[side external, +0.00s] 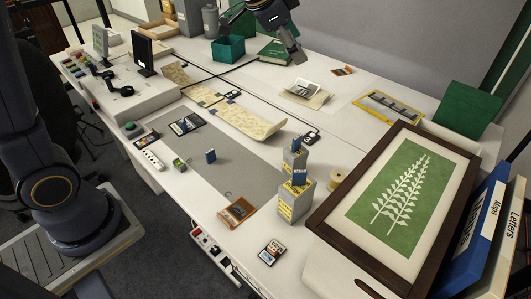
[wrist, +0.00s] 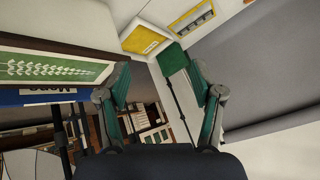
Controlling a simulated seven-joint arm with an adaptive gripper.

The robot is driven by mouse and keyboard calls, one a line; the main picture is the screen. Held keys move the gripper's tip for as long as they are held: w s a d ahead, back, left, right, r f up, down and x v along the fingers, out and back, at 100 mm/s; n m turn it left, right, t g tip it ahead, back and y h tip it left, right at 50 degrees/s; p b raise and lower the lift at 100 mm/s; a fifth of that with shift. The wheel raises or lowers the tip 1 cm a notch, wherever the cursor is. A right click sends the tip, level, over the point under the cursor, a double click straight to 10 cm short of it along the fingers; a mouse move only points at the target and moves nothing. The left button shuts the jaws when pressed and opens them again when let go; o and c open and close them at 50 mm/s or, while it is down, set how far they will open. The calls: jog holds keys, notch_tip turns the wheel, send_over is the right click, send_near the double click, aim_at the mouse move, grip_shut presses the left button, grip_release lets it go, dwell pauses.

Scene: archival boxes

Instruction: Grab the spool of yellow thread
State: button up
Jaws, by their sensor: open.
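A small spool of pale yellow thread (side external: 338,181) stands on the white table in the side external view, between the grey boxes and the dark-framed leaf picture. I cannot make out the spool in the wrist view. My gripper (side external: 268,43) is high over the far side of the table, well away from the spool. In the wrist view its two fingers (wrist: 157,85) are spread apart with nothing between them.
Grey boxes with yellow labels (side external: 294,200) stand just left of the spool. The framed leaf picture (side external: 330,222) lies close on its right. Upright binders (side external: 480,235) stand at the right edge. A green box (side external: 228,50) sits near my gripper. The far middle table holds loose papers (side external: 306,93).

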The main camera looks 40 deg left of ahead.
jog(key=w+d+f+m+g+h, duration=0.1)
jog(key=w+d+f, duration=0.3)
jog(key=w+f, duration=0.45)
jog(key=g, duration=0.3)
send_near(335, 175)
jog(key=shift+h, duration=0.3)
jog(key=x, duration=0.4)
jog(key=a+x, duration=0.1)
jog(key=x, duration=0.2)
jog(key=shift+w+f, duration=0.1)
jog(key=shift+w, duration=0.2)
jog(key=x, duration=0.5)
jog(key=shift+s+d+f, duration=0.2)
jog(key=shift+d+f, duration=0.1)
jog(key=shift+d, duration=0.1)
jog(key=c, duration=1)
